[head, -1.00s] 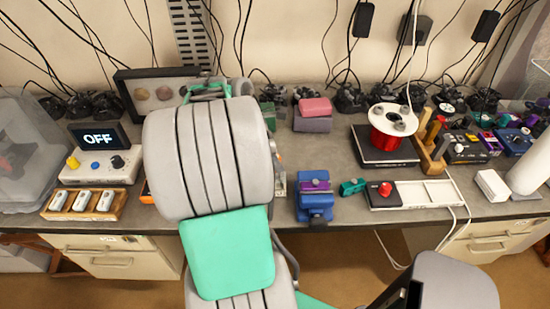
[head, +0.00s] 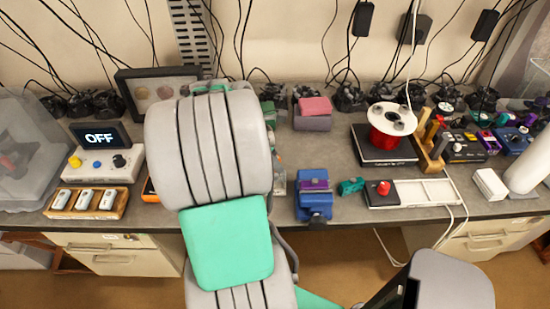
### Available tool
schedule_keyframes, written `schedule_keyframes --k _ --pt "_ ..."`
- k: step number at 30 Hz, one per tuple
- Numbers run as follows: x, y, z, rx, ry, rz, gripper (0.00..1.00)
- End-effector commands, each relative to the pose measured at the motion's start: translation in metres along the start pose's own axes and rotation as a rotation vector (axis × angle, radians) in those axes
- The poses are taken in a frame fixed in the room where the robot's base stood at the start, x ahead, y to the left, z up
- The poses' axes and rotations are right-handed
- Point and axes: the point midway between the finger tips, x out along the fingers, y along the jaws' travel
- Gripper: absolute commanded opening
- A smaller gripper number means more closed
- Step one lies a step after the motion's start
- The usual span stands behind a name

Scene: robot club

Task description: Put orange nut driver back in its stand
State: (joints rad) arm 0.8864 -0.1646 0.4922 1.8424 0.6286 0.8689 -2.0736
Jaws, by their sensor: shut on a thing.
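My arm, grey with a green panel, fills the middle of the head view and reaches over the bench. My gripper is hidden behind the arm's thick grey links, so its jaws and anything in them do not show. A small wooden stand (head: 432,158) is at the right of the bench, beside the red spool; upright handles in brown or orange tones show at its top, too small to tell apart. I cannot make out the orange nut driver for certain.
A red spool (head: 388,137) stands on a dark box. A blue vise (head: 314,203) is at the front edge, near a white tray (head: 425,191) with a red knob. At left are an OFF display (head: 98,137) and a wooden tray (head: 60,213).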

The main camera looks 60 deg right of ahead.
Motion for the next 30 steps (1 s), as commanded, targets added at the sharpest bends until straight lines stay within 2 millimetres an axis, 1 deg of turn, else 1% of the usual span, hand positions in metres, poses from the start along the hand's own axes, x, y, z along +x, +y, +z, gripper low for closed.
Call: schedule_keyframes --k 13,30 --pt "0.001 0.0 0.0 -0.001 0.0 0.001 0.0" --pt "0.013 0.0 -0.005 -0.001 0.0 0.001 0.0"
